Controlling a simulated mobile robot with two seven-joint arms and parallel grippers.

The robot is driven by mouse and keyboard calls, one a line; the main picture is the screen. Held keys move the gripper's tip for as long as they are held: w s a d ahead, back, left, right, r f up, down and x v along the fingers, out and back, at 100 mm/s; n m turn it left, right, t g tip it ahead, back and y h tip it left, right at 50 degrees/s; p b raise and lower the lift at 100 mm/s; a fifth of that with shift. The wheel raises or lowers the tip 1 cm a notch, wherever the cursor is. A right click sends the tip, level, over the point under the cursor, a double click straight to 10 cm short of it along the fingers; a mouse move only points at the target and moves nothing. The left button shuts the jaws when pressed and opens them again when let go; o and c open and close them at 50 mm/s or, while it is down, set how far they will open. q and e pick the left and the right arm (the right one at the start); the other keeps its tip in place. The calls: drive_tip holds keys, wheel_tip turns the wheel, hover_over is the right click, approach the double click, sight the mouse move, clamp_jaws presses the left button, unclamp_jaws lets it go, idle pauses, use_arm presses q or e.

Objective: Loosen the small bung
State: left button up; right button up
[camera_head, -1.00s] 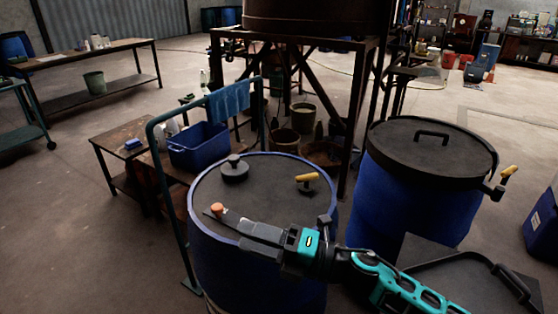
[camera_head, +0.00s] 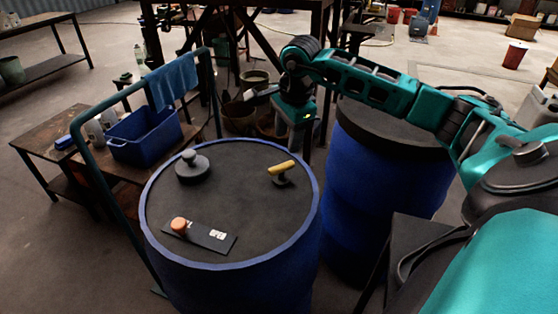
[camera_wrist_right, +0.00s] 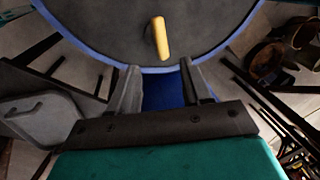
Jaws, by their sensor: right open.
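A blue drum (camera_head: 155,240) with a dark lid stands in front of me. On its lid, a fitting with a yellow cross-handle (camera_head: 281,168) sits at the right, upright; it also shows in the wrist view (camera_wrist_right: 160,37). A dark round plug with a knob (camera_head: 192,170) sits at the back left. Which is the small bung is not marked. My right gripper (camera_wrist_right: 158,78) is open and empty, apart from the yellow handle, with the drum's rim and blue side beyond its fingers. In the head view its teal hand (camera_head: 294,112) is behind the lid's right side; its fingertips are unclear.
A flat dark plate with an orange knob (camera_head: 207,235) lies on the lid's front left. A second blue drum (camera_head: 370,200) stands at the right, partly behind my arm. A teal rail with a blue towel (camera_head: 172,80) and a blue bin (camera_head: 145,140) are at the left.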

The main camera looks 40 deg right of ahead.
sight(282, 165)
drive_tip(key=f, duration=0.3)
drive_tip(key=w+f, duration=0.1)
drive_tip(key=f, duration=0.2)
drive_tip(key=w+f, duration=0.1)
drive_tip(key=f, duration=0.2)
drive_tip(key=shift+d+f, duration=0.15)
drive_tip(key=shift+f, duration=0.2)
clamp_jaws()
